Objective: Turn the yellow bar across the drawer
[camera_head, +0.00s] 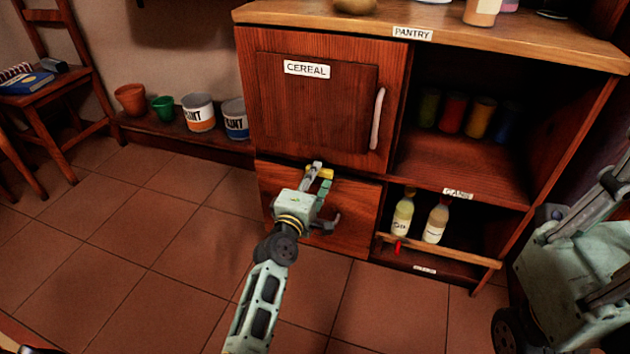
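The drawer (355,215) is a reddish wood front low in the cabinet, under the cereal door. It looks closed. A yellow bar (324,172) lies at the drawer's top edge, partly hidden by my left gripper (319,179). The gripper's fingers are at the bar, one on each side as seen from here. I cannot tell whether they are pressed shut on it. A dark grey curved handle (332,222) sits on the drawer just below the gripper. My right gripper (605,240) appears large at the right edge, cut off by the picture, away from the drawer.
The cereal door (318,100) with a pale handle (377,118) is just above. Two bottles (403,215) stand on an open shelf right of the drawer. Paint cans (198,112) and pots stand at the left wall. The tiled floor in front is clear.

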